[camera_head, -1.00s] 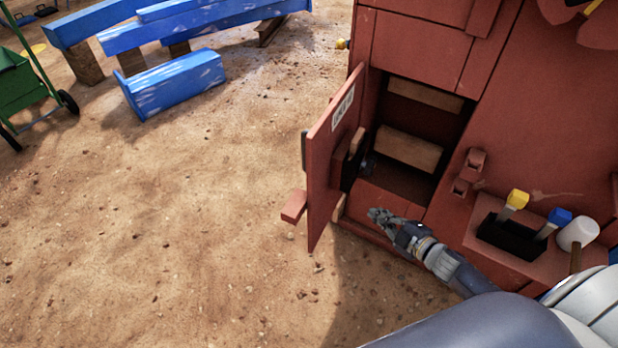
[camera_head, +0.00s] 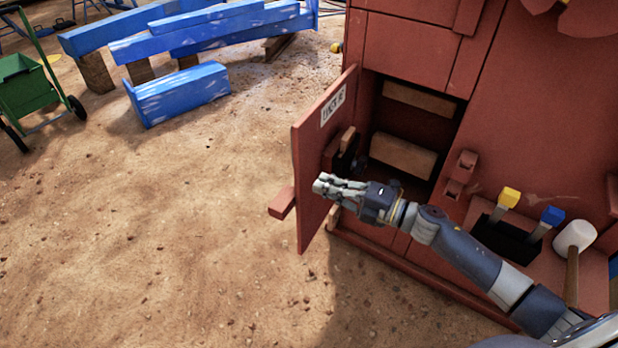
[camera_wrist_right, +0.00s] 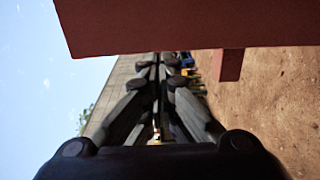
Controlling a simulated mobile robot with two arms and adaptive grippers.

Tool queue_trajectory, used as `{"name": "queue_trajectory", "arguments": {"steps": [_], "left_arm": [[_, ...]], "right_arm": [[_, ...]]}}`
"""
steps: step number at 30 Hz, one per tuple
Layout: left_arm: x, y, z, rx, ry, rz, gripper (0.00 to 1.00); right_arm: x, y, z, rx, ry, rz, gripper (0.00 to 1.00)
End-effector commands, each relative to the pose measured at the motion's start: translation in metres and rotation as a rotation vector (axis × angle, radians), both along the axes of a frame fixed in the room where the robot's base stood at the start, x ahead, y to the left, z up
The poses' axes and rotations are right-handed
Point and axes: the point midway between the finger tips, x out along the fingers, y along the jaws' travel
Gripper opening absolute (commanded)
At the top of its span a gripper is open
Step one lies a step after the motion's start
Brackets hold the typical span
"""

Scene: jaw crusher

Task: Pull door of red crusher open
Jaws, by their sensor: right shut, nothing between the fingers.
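The red crusher (camera_head: 410,50) stands at the right in the head view. Its door (camera_head: 307,150) is swung open and shows a dark compartment with wooden blocks (camera_head: 402,155) inside. A small red block-shaped handle (camera_head: 283,203) sticks out from the door's outer side. My right gripper (camera_head: 320,186) is shut and empty, in front of the inner side of the door near its free edge; I cannot tell whether it touches. In the right wrist view the gripper's fingers (camera_wrist_right: 160,70) are together, with the red door panel (camera_wrist_right: 190,22) across the top. My left gripper is not in view.
A shelf on the crusher bears a black holder with a yellow-topped tool (camera_head: 510,197) and a blue-topped tool (camera_head: 551,216), and a white mallet (camera_head: 575,236). Blue beams (camera_head: 180,92) and a green cart (camera_head: 25,88) stand at the upper left. The sandy ground left of the door is free.

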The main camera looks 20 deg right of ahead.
Motion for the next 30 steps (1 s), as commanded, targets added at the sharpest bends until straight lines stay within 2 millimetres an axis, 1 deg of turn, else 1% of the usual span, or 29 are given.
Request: {"name": "queue_trajectory", "arguments": {"steps": [1,3,9,13,23,25,28,30], "left_arm": [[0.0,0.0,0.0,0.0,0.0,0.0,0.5],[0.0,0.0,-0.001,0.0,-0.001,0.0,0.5],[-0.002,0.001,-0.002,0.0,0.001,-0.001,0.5],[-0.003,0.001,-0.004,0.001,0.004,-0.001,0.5],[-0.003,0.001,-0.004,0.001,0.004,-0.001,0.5],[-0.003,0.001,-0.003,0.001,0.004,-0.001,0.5],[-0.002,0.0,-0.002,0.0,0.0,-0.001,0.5],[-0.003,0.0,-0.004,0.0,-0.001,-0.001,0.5]], "right_arm": [[0.008,0.007,0.002,0.001,-0.004,0.0,0.0],[0.016,0.015,0.001,0.001,-0.003,0.001,0.0],[0.031,0.03,0.001,0.001,-0.001,-0.001,0.0],[0.034,0.033,0.0,-0.001,0.001,-0.001,0.0],[0.035,0.034,0.0,-0.001,0.001,-0.001,0.0],[0.038,0.037,0.0,0.001,-0.001,-0.001,0.0],[0.05,0.049,0.001,0.004,-0.002,-0.002,0.0],[0.061,0.062,0.002,0.005,-0.002,-0.001,0.0]]}}
